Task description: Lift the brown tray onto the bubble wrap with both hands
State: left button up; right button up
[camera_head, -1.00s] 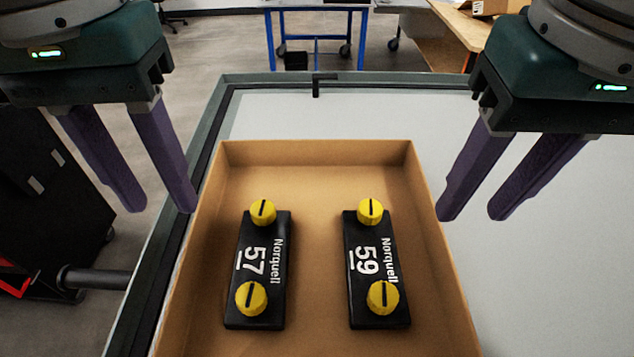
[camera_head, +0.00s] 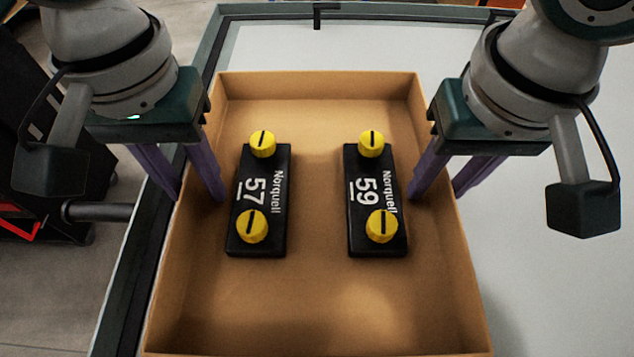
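The brown tray (camera_head: 310,305) lies on the light table in the middle of the head view. It holds two black modules with yellow knobs, one marked 57 (camera_head: 262,192) and one marked 59 (camera_head: 373,188). My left gripper (camera_head: 199,198) is open at the tray's left wall, with one finger inside and one outside. My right gripper (camera_head: 437,198) is open at the right wall in the same way. A gap shows between the fingers of each gripper, and I cannot tell whether any finger touches a wall. I do not see bubble wrap.
The light tabletop (camera_head: 550,290) is clear to the right of the tray. A dark frame edge (camera_head: 127,270) runs along the table's left side. A small black bracket (camera_head: 319,14) stands at the far edge. A black cabinet (camera_head: 45,150) stands at the left.

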pick_arm(q)
jog(key=shift+c, duration=0.3)
pick_arm(e)
jog(key=shift+c, duration=0.3)
pick_arm(q)
grip_shut()
pick_arm(e)
grip_shut()
dwell(0.4)
